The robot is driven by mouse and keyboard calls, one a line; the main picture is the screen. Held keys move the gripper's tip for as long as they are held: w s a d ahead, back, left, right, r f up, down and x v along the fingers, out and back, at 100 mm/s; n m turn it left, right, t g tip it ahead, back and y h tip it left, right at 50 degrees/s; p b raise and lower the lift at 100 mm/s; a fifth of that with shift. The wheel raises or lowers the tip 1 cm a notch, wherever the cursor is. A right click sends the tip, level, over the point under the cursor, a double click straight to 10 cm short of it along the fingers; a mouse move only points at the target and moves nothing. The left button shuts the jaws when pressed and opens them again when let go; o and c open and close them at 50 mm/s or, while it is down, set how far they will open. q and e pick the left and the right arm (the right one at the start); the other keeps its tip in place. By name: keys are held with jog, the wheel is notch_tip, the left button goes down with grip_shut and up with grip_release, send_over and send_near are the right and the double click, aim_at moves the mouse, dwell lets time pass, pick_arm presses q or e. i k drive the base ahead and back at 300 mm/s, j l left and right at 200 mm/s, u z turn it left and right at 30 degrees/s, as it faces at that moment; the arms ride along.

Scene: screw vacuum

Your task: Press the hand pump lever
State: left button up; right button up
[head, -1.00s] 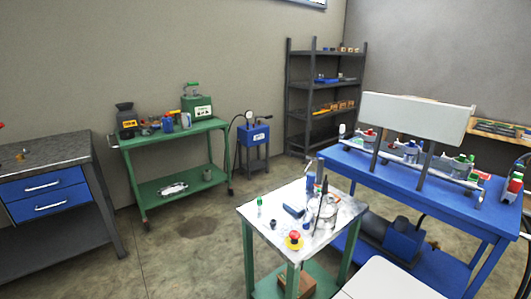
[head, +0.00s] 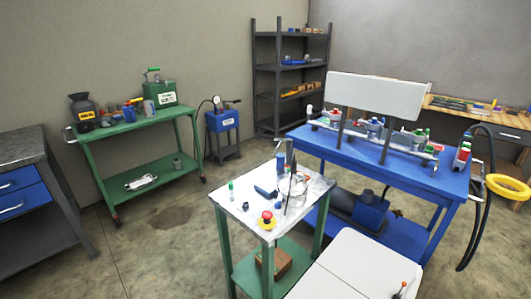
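A blue box-shaped unit (head: 223,121) with a round gauge (head: 216,100) and a dark lever-like handle (head: 230,103) on top stands on a dark stand by the back wall. A green box (head: 160,94) with a white label and a green-gripped handle (head: 152,70) on top sits on the green cart. I cannot tell for certain which of these is the hand pump; the labels are too small to read. Neither of my grippers is in view.
A small metal-topped table (head: 245,207) with a red-and-yellow button (head: 267,219) stands in front. A blue workbench (head: 440,183) is to its right, and a black hose (head: 487,220) and yellow ring (head: 508,187) are farther right. Bare floor (head: 165,245) lies left of the small table.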

aim_at(258, 135)
jog(key=i+j+z, duration=0.15)
jog(key=z, duration=1)
jog(key=i+j+z, duration=0.15)
jog(key=j+z, duration=0.3)
jog(key=j, duration=0.4)
jog(key=j+z, duration=0.5)
jog(key=j, duration=1)
